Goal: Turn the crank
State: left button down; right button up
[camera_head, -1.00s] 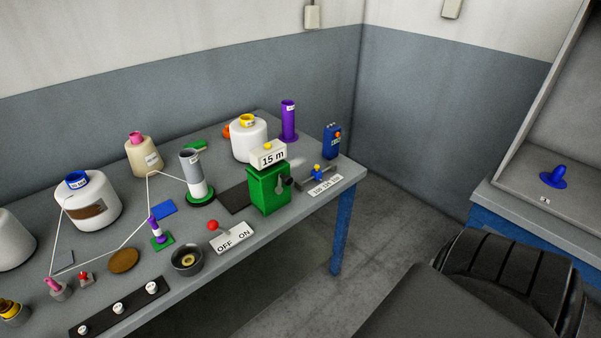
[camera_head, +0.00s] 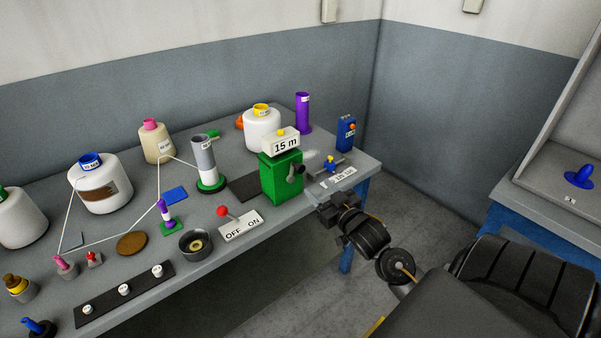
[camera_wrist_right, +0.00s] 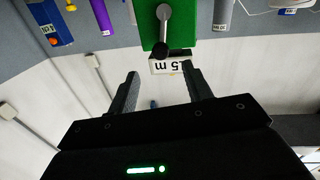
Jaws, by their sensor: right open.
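The crank (camera_head: 297,169) sits on the right side of a green box (camera_head: 281,183), which has a white "15 m" sign (camera_head: 281,143) on top. In the right wrist view the crank (camera_wrist_right: 164,30) is a grey arm with a dark round knob, in front of the green box (camera_wrist_right: 150,25). My right gripper (camera_head: 324,208) is at the table's front edge, to the right of and below the crank in the head view. In the right wrist view its fingers (camera_wrist_right: 160,72) are open and empty, and the knob appears just beyond their tips, apart from them. My left gripper is not in view.
A blue device (camera_head: 346,134) and a purple tube (camera_head: 303,114) stand behind the green box. A small fixture with a number label (camera_head: 343,177) lies right of it. An OFF/ON switch (camera_head: 241,228) with a red knob lies to its left. Yarn is strung across the left side.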

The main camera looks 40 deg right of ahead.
aim_at(302, 170)
jog(key=w, duration=0.3)
jog(key=w+p, duration=0.1)
jog(key=w, duration=0.2)
jog(key=w+d+p, duration=0.1)
jog(key=w, duration=0.2)
jog(key=shift+d+r, duration=0.1)
jog(key=shift+r, duration=0.25)
jog(key=shift+w+d+f, duration=0.1)
jog(key=shift+w, duration=0.75)
grip_shut()
